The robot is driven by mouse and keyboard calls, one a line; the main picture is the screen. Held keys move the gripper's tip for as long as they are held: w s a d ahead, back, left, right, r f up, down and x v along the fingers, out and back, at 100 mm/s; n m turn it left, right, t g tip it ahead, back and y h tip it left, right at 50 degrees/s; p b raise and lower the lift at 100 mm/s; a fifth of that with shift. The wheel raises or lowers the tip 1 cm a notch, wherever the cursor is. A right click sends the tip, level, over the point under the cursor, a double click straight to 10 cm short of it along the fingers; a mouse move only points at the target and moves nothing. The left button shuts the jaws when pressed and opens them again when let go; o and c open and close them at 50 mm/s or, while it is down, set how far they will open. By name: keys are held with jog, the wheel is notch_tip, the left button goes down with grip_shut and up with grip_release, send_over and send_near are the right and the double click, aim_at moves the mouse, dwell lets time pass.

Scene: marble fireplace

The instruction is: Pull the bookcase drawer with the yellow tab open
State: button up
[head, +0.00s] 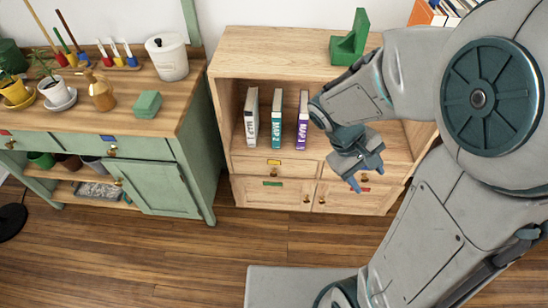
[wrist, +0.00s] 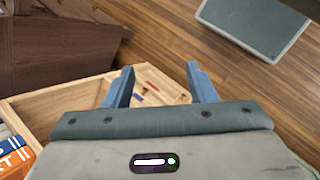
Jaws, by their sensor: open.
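The bookcase drawer with the yellow tab (head: 272,162) is in the head view, the left one of the row under the open shelf. It looks shut, its front flush with the bookcase (head: 285,40). A small knob (head: 278,172) sits just below the tab. My gripper (head: 366,170) is to the right of this drawer, in front of the bookcase's right side, with its fingers apart and nothing between them. The arm hides much of the bookcase's right part. In the wrist view the open fingers (wrist: 163,78) point past light wood; the yellow tab cannot be made out there.
A cabinet door with a green tab (head: 272,184) is below the drawer. Books (head: 277,120) stand on the shelf; a green bookend (head: 350,42) is on top. A green cabinet (head: 160,185) stands left. The floor (head: 240,245) in front is clear.

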jog(key=w+f+n+t+h+b, duration=0.2)
jog(key=w+f+n+h+b, duration=0.4)
jog(key=f, duration=0.6)
jog(key=n+t+y+b, duration=1.1)
jog(key=n+t+b, duration=0.45)
jog(key=n, duration=1.15)
send_near(273, 176)
jog(key=shift+t, duration=0.85)
jog(key=w, duration=0.2)
jog(key=w+f+b, duration=0.1)
jog(key=w, duration=0.2)
jog(key=w+b, duration=0.1)
jog(key=w, duration=0.1)
jog(key=shift+w+d+f, duration=0.2)
jog(key=shift+w+d, duration=0.15)
jog(key=shift+d, duration=0.05)
jog(key=shift+w+r+b, duration=0.1)
jog(key=shift+w+b, duration=0.3)
jog(key=shift+w, duration=0.25)
